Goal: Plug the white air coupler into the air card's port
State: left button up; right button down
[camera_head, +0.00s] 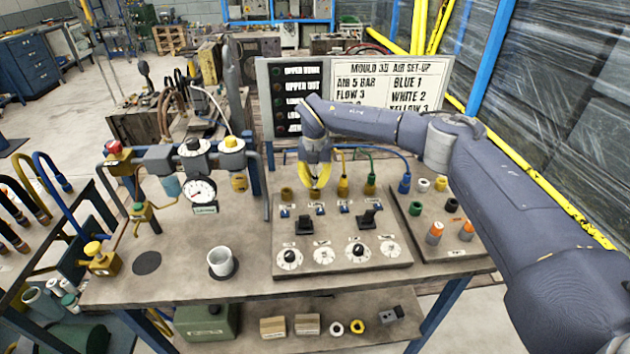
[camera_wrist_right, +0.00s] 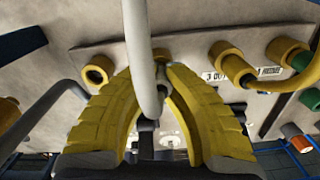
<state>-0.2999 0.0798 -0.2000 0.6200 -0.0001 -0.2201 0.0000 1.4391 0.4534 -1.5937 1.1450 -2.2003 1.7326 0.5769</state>
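The air card (camera_head: 392,82) stands behind the bench and reads "AIR 5 BAR", "BLUE 1", "WHITE 2", "YELLOW 3". My right gripper (camera_head: 316,190) points down over the row of brass ports at the back of the panel. In the right wrist view, its yellow fingers (camera_wrist_right: 158,66) close around the end of a white hose (camera_wrist_right: 138,45); the fingers mostly hide the white coupler. The leftmost port (camera_head: 287,194) is empty. The port under the fingertips is largely hidden, so I cannot tell whether the coupler is seated. My left gripper is out of view.
Yellow (camera_head: 343,187), green (camera_head: 370,187) and blue (camera_head: 405,184) couplers stand right of the gripper. The sloping panel (camera_head: 330,262) has black switches and dials. A gauge (camera_head: 200,192) and a white cup (camera_head: 221,262) are on the left.

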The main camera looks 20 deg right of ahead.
aim_at(315, 176)
jog(key=shift+f, duration=0.1)
jog(key=c, duration=1)
grip_release()
jog(key=shift+o, duration=0.2)
jog(key=shift+r, duration=3.75)
